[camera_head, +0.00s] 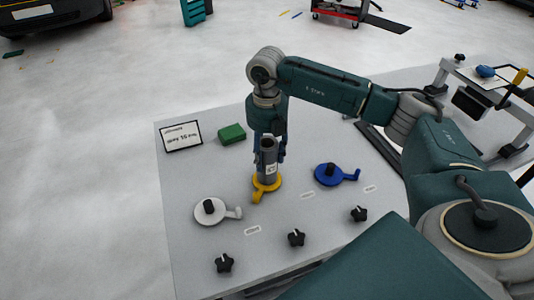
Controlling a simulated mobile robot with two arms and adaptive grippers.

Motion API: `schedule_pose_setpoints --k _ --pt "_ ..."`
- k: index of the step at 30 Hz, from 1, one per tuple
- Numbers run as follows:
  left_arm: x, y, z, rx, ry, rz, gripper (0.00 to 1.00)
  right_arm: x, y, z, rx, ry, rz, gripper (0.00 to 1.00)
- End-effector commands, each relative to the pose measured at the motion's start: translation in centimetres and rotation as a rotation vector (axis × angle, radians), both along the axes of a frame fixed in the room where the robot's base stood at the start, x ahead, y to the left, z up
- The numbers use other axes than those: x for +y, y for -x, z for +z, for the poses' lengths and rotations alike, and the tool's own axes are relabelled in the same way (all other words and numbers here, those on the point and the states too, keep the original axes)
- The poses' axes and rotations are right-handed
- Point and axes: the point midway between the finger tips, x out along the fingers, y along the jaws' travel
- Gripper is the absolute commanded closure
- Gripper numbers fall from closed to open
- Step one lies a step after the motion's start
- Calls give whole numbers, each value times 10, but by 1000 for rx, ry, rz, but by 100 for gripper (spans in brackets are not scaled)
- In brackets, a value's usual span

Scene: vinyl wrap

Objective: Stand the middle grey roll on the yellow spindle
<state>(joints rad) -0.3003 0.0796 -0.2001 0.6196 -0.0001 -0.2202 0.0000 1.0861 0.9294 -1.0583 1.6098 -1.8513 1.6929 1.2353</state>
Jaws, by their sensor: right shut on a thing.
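The grey roll (268,168) stands upright at the yellow spindle (263,187), with the yellow base showing around its lower end. The spindle's post is hidden, so I cannot tell whether the roll is fully seated. My right gripper (269,150) comes down from above and is shut on the upper part of the roll. My left gripper is not in the picture.
A white spindle (210,210) stands to the left and a blue spindle (330,174) to the right. Black knobs (296,238) line the table's front. A green block (232,134) and a sign (182,136) lie at the back left.

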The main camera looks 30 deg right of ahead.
Motion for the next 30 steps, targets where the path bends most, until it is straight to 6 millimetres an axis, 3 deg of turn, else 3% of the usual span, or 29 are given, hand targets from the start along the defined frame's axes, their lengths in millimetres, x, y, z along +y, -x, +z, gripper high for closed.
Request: schedule_pose_setpoints --k 8,9,12,23,30 --pt "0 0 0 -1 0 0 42 0 0 1 -1 0 0 88" --pt "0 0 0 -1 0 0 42 0 0 1 -1 0 0 51" --pt "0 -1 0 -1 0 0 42 0 0 1 -1 -1 0 31" --pt "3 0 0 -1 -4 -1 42 0 0 4 0 0 0 31" --pt "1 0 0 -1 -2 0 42 0 -1 44 -5 0 1 31"
